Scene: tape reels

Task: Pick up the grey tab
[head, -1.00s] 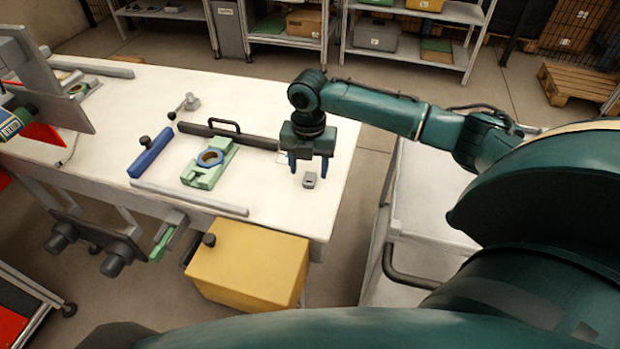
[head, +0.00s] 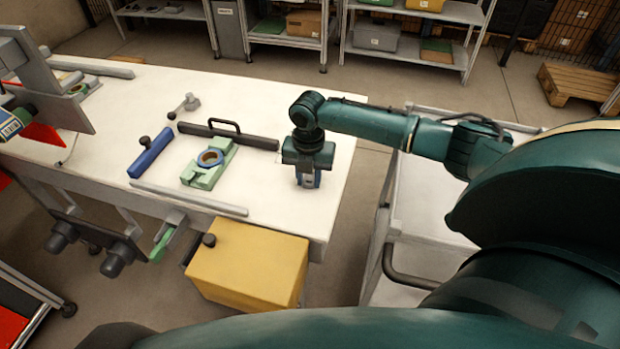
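The grey tab (head: 309,182) is small and stands near the right end of the white table, mostly hidden by my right gripper. My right gripper (head: 309,181) points down over it, with one blue finger on each side of the tab. The fingers are close together and look shut on it. The tab appears to be still at the tabletop. My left gripper is not in view.
Left of the gripper are a dark bar with a handle (head: 228,135), a green fixture (head: 204,175) with a blue-rimmed ring (head: 210,158), a blue block (head: 151,155) and a grey rail (head: 188,198). A yellow box (head: 249,268) is below the table's front edge.

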